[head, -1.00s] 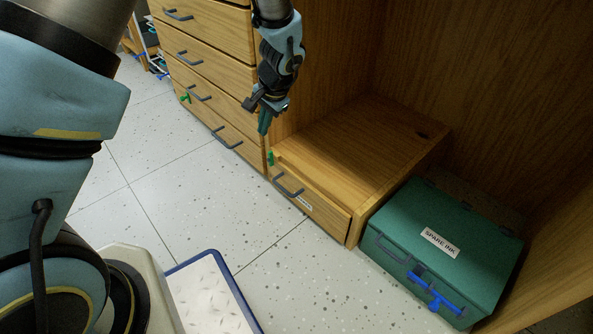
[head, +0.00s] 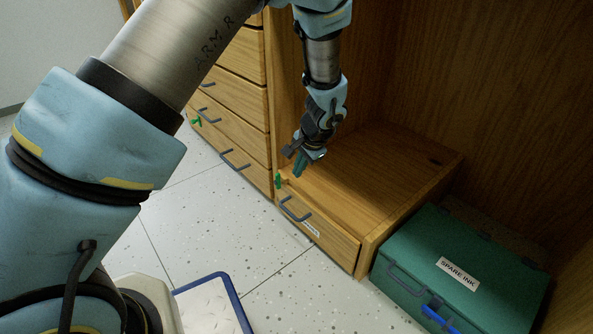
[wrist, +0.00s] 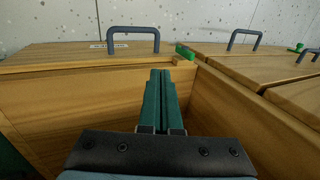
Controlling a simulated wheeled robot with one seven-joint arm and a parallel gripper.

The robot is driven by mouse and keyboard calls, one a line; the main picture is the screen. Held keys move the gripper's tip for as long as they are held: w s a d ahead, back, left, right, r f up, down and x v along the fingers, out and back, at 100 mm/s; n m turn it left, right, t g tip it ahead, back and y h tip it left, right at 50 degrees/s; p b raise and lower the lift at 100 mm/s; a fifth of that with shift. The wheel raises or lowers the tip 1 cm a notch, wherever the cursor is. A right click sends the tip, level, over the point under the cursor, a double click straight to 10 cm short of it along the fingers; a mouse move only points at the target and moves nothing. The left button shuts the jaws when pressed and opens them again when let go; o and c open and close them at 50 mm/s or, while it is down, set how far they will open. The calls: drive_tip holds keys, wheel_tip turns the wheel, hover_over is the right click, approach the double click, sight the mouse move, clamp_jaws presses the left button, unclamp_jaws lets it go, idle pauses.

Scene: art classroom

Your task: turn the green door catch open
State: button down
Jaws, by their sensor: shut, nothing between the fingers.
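A small green catch (head: 278,180) sits at the upper left corner of the low wooden unit's front (head: 318,235), beside a grey handle. It also shows in the wrist view (wrist: 185,52), just right of my fingertips and beyond them. My gripper (head: 299,168) is shut and empty, its teal fingers pointing down over the left front part of the low unit. In the wrist view my gripper (wrist: 160,72) points toward the front edge near the catch; I see no clear contact. A second green catch (head: 196,121) is on the drawer stack to the left.
The drawer stack (head: 232,120) with grey handles stands left of the low unit. A tall wooden panel rises behind my gripper. A green "SPARE INK" box (head: 458,272) with a blue latch stands at the right. The speckled floor (head: 190,215) in front is open.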

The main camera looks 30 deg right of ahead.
sight(278, 181)
drive_tip(key=w+f+b, duration=0.1)
drive_tip(key=f, duration=0.1)
drive_tip(key=w+f+b, duration=0.2)
drive_tip(key=w+a+f+b, duration=0.1)
drive_tip(key=w+f, duration=0.1)
drive_tip(key=f, duration=0.1)
drive_tip(key=shift+w+b, duration=0.1)
drive_tip(key=shift+b, duration=0.25)
drive_tip(key=shift+w+a+r, duration=0.1)
drive_tip(key=shift+w+a, duration=0.05)
drive_tip(key=shift+w, duration=0.55)
drive_tip(key=shift+r, duration=0.15)
drive_tip(key=shift+w+g+p, duration=0.1)
drive_tip(key=shift+g+p, duration=0.2)
drive_tip(key=shift+p, duration=0.55)
drive_tip(key=shift+w+a+r+g+p, duration=0.15)
drive_tip(key=shift+g+p, duration=0.45)
drive_tip(key=shift+p, duration=1.15)
